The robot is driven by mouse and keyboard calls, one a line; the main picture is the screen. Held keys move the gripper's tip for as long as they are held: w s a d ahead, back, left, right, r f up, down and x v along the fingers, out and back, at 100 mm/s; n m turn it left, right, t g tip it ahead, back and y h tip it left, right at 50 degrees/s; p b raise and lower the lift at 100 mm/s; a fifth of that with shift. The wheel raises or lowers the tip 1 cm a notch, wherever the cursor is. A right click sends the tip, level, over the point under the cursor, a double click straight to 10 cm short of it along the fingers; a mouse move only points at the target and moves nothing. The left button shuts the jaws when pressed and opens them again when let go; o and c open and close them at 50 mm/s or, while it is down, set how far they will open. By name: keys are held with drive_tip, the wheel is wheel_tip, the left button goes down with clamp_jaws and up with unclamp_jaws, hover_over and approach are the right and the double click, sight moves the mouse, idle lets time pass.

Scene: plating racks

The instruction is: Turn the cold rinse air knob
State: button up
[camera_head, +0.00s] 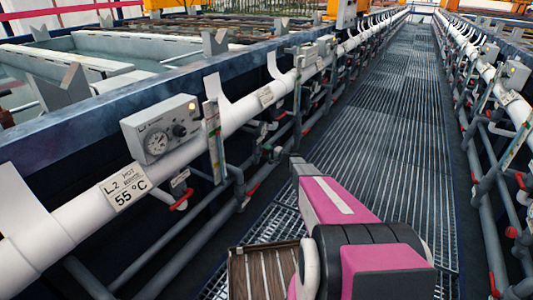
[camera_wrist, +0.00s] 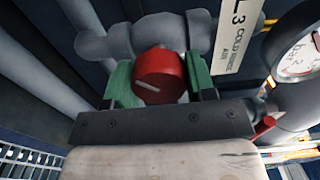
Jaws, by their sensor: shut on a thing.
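The red cold rinse air knob (camera_wrist: 160,68) sits in the middle of the wrist view, on a grey valve body and pipe. It has a pale line mark on its face, slanting down to the right. My gripper (camera_wrist: 160,85) has a green finger pad on each side of the knob and is shut on it. A white label (camera_wrist: 236,35) reading "L3 COLD RINSE AIR" is beside the valve. In the head view my pink arm reaches toward the pipework on the left; I cannot make out this knob there.
A round gauge (camera_wrist: 297,48) is close on the right of the wrist view, with a red handle (camera_wrist: 264,126) below it. In the head view, a grey control box (camera_head: 160,130) and white pipe (camera_head: 75,220) line the left. The grated walkway (camera_head: 385,130) is clear.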

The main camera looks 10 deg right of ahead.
drive_tip(key=shift+s, duration=0.1)
idle(0.3)
drive_tip(key=o, duration=0.9)
drive_tip(key=shift+d, duration=0.1)
drive_tip(key=v, duration=1)
drive_tip(key=shift+s+d, duration=0.2)
drive_tip(key=shift+d, duration=0.05)
